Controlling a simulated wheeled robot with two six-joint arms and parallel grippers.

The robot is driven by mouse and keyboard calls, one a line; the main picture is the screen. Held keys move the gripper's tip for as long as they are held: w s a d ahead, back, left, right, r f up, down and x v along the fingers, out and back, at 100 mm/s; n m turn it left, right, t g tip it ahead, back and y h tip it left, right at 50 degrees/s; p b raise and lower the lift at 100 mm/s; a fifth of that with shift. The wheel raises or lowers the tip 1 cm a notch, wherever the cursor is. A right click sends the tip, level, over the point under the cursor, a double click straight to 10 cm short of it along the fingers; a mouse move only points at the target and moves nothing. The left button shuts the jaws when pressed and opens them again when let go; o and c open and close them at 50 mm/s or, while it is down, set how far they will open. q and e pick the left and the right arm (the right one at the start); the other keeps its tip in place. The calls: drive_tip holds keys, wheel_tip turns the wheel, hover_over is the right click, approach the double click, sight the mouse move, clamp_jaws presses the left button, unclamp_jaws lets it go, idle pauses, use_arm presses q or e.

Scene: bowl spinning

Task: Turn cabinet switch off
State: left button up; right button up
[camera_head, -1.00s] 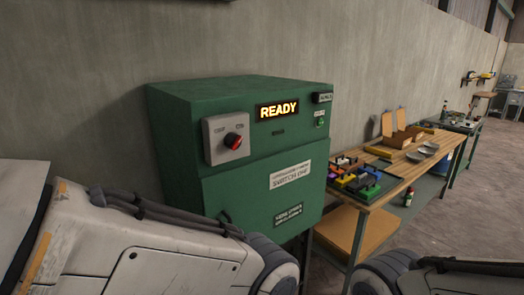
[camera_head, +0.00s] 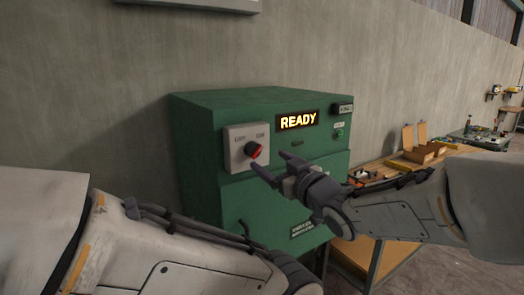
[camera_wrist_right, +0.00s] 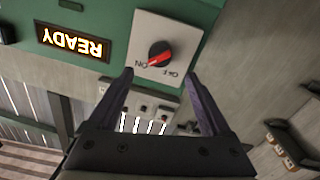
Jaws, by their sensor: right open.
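The green cabinet (camera_head: 290,180) stands against the wall with a lit READY sign (camera_head: 298,121). Its switch is a red and black rotary knob (camera_head: 254,150) on a pale plate (camera_head: 237,137) at the upper left of its front. My right gripper (camera_head: 268,162) is open and empty, its fingers pointing left, just beside and below the knob. In the right wrist view, the picture is upside down; the knob (camera_wrist_right: 160,54) appears beyond the open fingertips (camera_wrist_right: 158,75), not between them. My left arm crosses the lower left; its gripper is out of view.
A wooden workbench (camera_head: 378,165) with bins and tools stands right of the cabinet, partly hidden by my right arm. A grey wall (camera_head: 400,65) runs behind. The space directly before the switch plate looks clear except for my fingertips.

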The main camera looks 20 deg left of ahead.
sight(257, 155)
drive_tip(key=p+x, duration=0.2)
drive_tip(key=x, duration=0.4)
drive_tip(key=shift+r, duration=0.1)
drive_tip(key=shift+p+x, duration=0.4)
drive_tip(key=shift+x, duration=0.4)
clamp_jaws()
drive_tip(key=shift+f+n+b, duration=0.4)
drive_tip(key=shift+b, duration=0.5)
drive_tip(key=n+b, duration=0.4)
drive_tip(key=b, duration=0.1)
drive_tip(key=n+b, duration=0.4)
drive_tip(key=b, duration=0.2)
drive_tip(key=shift+f+n+y, duration=0.2)
drive_tip(key=shift+n+y, duration=0.1)
drive_tip(key=n+b, duration=0.3)
drive_tip(key=n, duration=0.1)
drive_tip(key=shift+n, duration=0.4)
drive_tip(key=n+b, duration=0.1)
drive_tip(key=n, duration=0.3)
drive_tip(key=shift+y+b, duration=0.4)
drive_tip(key=shift+n, duration=0.5)
